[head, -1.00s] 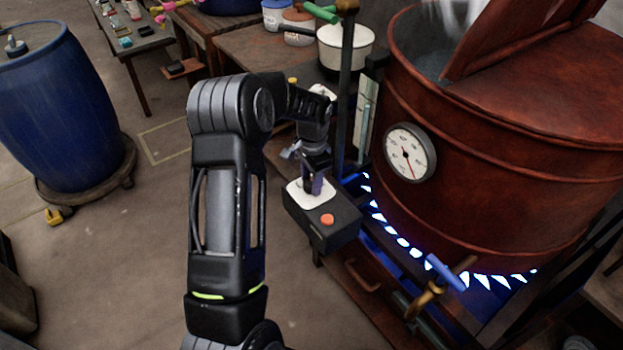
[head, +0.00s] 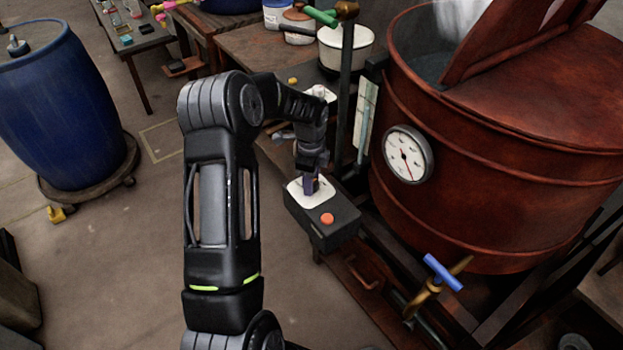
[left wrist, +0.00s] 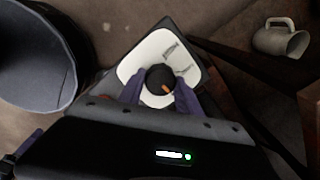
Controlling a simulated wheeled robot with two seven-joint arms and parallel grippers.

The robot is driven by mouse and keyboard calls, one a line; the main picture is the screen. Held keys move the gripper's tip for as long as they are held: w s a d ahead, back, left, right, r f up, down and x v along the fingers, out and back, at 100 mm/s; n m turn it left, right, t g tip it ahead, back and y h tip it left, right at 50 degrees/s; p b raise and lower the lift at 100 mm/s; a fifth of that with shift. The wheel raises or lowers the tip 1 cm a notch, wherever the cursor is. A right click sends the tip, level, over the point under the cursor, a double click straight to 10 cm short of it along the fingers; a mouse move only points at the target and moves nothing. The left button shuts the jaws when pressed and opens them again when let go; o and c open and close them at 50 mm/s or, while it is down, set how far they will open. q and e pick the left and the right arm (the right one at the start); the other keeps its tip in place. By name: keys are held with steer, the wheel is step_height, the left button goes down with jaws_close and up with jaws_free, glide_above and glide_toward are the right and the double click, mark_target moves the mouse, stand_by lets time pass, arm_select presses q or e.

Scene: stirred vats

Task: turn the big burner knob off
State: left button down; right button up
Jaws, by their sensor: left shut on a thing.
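The big burner knob (left wrist: 159,79) is a round black knob with an orange pointer mark, set on a white plate (left wrist: 188,47) on top of a black control box (head: 322,229). In the left wrist view it sits between the two fingers of my left gripper (left wrist: 160,92). In the head view my left gripper (head: 311,185) points down onto the box and hides the knob. It is shut on the knob. A red button (head: 327,218) is on the box's front part. No flames show under the copper vat (head: 490,150). My right gripper is out of view.
A blue-handled brass valve (head: 443,272) stands out below the vat, right of the box. A dial gauge (head: 408,155) is on the vat's side. A dark post (head: 346,90) rises behind my gripper. A blue barrel (head: 60,110) stands left on open floor.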

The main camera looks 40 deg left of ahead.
arm_select(q)
steer(key=shift+m, duration=0.4)
steer(key=c, duration=0.8)
jaws_free()
steer(key=shift+c, duration=0.2)
step_height(320, 180, up, 8)
steer(key=shift+s+f, duration=0.1)
steer(key=shift+s, duration=0.05)
steer(key=shift+s, duration=0.1)
